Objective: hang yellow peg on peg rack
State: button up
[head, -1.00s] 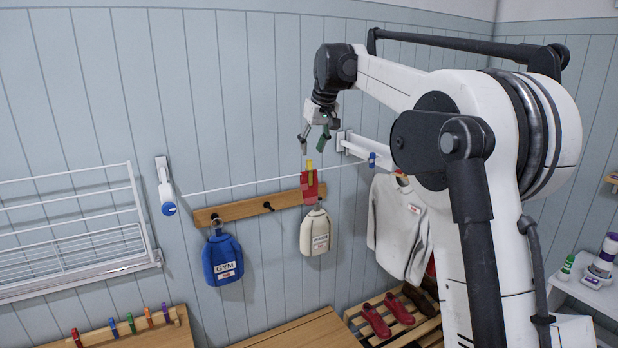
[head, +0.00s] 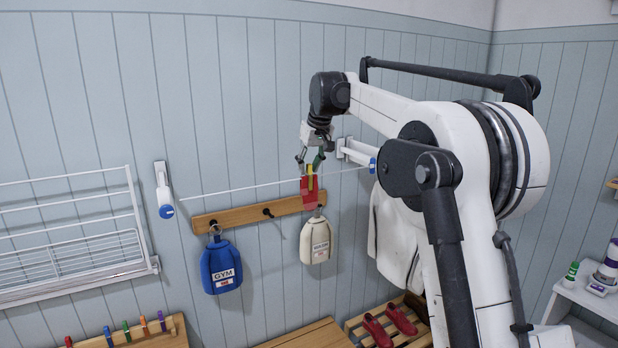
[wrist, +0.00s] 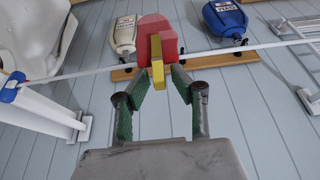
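The yellow peg (head: 310,182) is clipped on the white line and holds a small red cloth (head: 308,197). In the wrist view the yellow peg (wrist: 158,62) stands in front of the red cloth (wrist: 167,30). My gripper (head: 309,160) is just above the peg. In the wrist view my gripper (wrist: 160,72) has its green-padded fingers apart, one on each side of the peg's near end, with small gaps showing. The peg rack (head: 150,337) is a wooden rack at the lower left in the head view, with several coloured pegs standing along it.
A wooden hook rail (head: 240,215) holds a blue bag (head: 221,265) and a cream bag (head: 315,241) below the line. A white drying rack (head: 70,240) is on the wall at left. A white shirt (head: 392,235) hangs at right behind my arm.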

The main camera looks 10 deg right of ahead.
grip_shut()
jog(key=shift+r+p, duration=2.4)
jog(key=shift+r, duration=1)
